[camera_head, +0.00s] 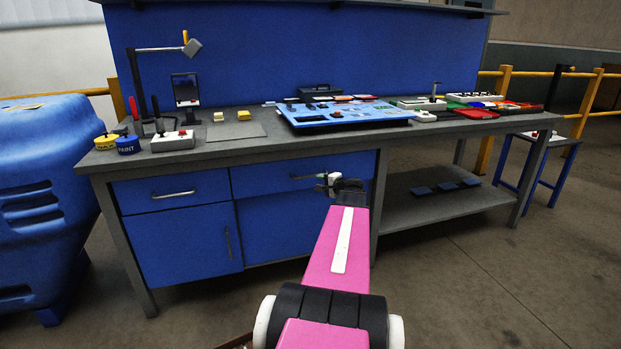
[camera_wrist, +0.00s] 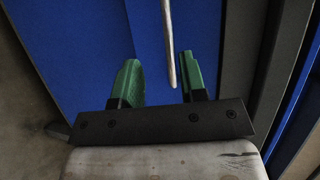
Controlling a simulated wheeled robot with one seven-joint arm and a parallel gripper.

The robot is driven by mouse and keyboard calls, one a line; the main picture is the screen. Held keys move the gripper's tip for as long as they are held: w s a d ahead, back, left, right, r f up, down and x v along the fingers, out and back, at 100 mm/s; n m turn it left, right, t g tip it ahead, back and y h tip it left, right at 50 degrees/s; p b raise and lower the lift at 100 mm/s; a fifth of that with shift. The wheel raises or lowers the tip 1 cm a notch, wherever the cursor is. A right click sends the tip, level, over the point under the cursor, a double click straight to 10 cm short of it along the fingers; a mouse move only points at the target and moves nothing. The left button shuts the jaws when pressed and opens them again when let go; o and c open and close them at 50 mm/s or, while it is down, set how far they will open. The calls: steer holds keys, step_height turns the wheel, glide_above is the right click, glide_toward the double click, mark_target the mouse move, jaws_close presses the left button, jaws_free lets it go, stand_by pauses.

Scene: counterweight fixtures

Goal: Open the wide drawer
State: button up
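The wide drawer (camera_head: 262,180) is the broad blue front under the right part of the bench cabinet, and it looks shut. Its thin metal handle (camera_head: 302,177) is partly hidden behind my gripper (camera_head: 340,184) in the head view. In the wrist view the handle (camera_wrist: 169,45) runs down from the top edge, and its end shows between the two green fingers of my gripper (camera_wrist: 163,78), closer to the right finger. The fingers are apart, with a gap on both sides of the handle. I cannot tell how deep the handle sits between them.
A narrower drawer (camera_head: 171,192) and a cupboard door (camera_head: 183,248) are to the left. The bench top (camera_head: 215,150) carries a blue board (camera_head: 335,113) and several small items. A bench leg (camera_head: 377,195) stands just right of my gripper, beside an open lower shelf (camera_head: 420,211).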

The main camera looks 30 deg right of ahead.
mark_target(312, 176)
steer(key=shift+m+h, duration=0.3)
steer(key=x, duration=0.3)
steer(key=d+x, duration=0.1)
steer(key=x, duration=0.6)
steer(key=shift+w+d+r, duration=0.2)
steer(key=shift+d+r, duration=0.15)
steer(key=shift+r, duration=0.1)
jaws_close()
